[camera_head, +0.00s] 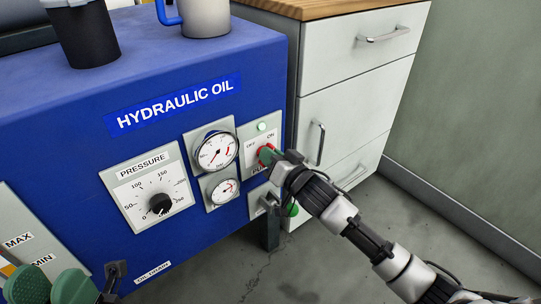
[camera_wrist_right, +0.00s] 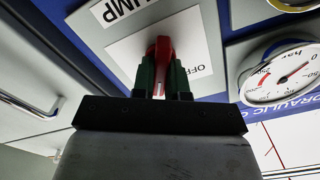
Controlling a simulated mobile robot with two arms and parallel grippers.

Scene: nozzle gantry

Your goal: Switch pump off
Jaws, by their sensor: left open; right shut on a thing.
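The pump switch is a red rotary handle (camera_head: 266,152) on a pale plate (camera_head: 251,146) marked OFF, ON and PUMP, on the right of the blue hydraulic oil unit. A green lamp (camera_head: 262,126) above it looks lit. My right gripper (camera_head: 270,155) is shut on the red handle; in the right wrist view its green fingers (camera_wrist_right: 164,78) sit either side of the handle (camera_wrist_right: 162,50). The fingers partly hide it, and I cannot tell its exact setting. My left gripper (camera_head: 50,288) is open and empty at the lower left, low in front of the unit.
Two gauges (camera_head: 217,151) (camera_head: 222,190) and a pressure dial (camera_head: 160,204) are left of the switch. A black cup (camera_head: 88,38) and a grey mug (camera_head: 205,15) stand on the unit (camera_head: 130,75). A white drawer cabinet (camera_head: 335,70) is close on the right. Open floor lies in front.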

